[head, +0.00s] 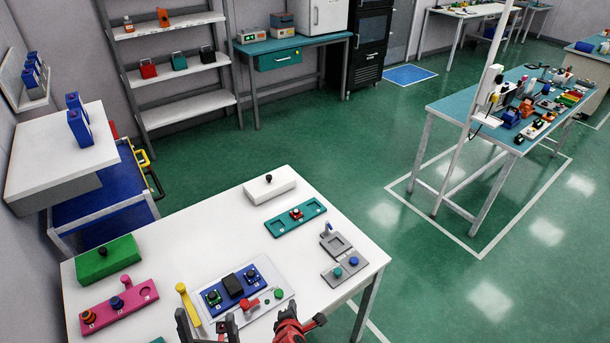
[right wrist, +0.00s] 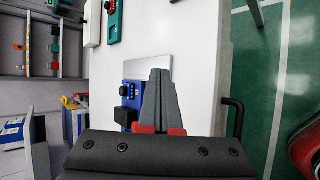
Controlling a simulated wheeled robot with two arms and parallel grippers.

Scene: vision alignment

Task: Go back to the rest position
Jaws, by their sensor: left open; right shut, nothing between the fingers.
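My left gripper (head: 208,326) is at the bottom edge of the head view, its dark fingers apart and empty at the front of the white table (head: 222,215). My right gripper (head: 289,312), red and dark, is just to its right at the table's front. In the right wrist view its grey fingers (right wrist: 160,98) are shut together with nothing between them. A blue module with a black block (head: 233,284) sits on a light plate by both grippers. It also shows beside the fingers in the right wrist view (right wrist: 130,93).
The table also holds a green block (head: 107,259), a pink board (head: 119,306), a yellow-handled tool (head: 187,302), a teal board (head: 296,217), a grey fixture (head: 340,257) and a white block (head: 270,186). A cluttered teal table (head: 470,105) stands at the right, with open green floor between.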

